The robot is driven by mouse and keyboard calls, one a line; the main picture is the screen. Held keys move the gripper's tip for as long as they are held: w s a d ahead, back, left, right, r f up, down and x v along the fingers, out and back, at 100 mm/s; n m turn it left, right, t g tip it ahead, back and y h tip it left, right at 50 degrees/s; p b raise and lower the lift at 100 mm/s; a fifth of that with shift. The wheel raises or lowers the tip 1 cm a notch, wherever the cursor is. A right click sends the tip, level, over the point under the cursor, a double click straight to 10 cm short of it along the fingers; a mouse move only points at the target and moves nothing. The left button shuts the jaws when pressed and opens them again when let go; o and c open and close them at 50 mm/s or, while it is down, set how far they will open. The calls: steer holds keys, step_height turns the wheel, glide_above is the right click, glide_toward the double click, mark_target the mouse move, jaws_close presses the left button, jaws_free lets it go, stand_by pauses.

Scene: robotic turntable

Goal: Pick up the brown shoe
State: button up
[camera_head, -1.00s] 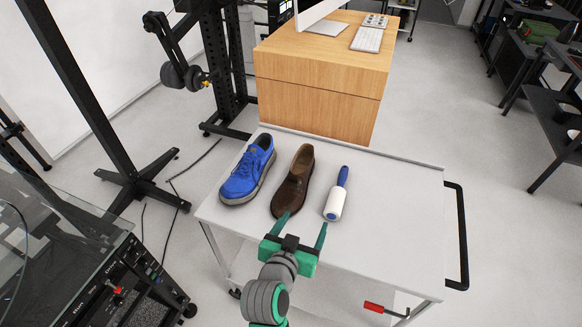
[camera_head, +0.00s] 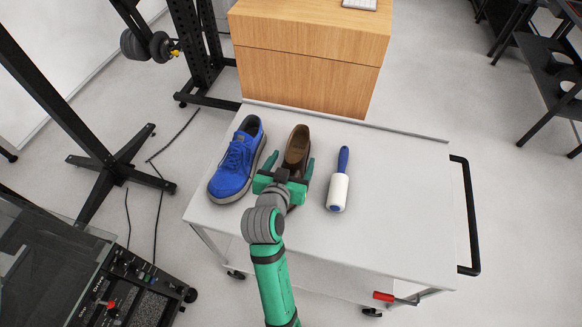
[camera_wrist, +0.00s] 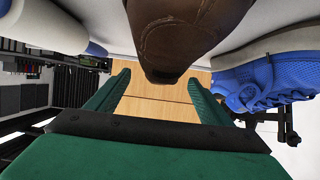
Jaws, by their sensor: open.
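The brown shoe (camera_head: 298,146) lies on the white cart between a blue shoe and a lint roller. My gripper (camera_head: 291,166) is at the near part of the brown shoe, with one finger on each side of it, and hides much of that part. In the wrist view the brown shoe's toe (camera_wrist: 172,40) shows large and close, above the space between the two green fingers of my gripper (camera_wrist: 158,85). The fingers are apart, and the shoe does not appear clamped.
The blue shoe (camera_head: 238,160) is close on the left, near the left finger. The lint roller (camera_head: 339,185) lies to the right, with a gap. The cart top (camera_head: 400,200) is clear further right. A wooden cabinet (camera_head: 305,65) stands behind the cart.

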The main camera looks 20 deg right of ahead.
mark_target(295, 161)
steer(key=shift+x, duration=2.65)
steer(key=shift+a+f, duration=0.1)
steer(key=c, duration=1.4)
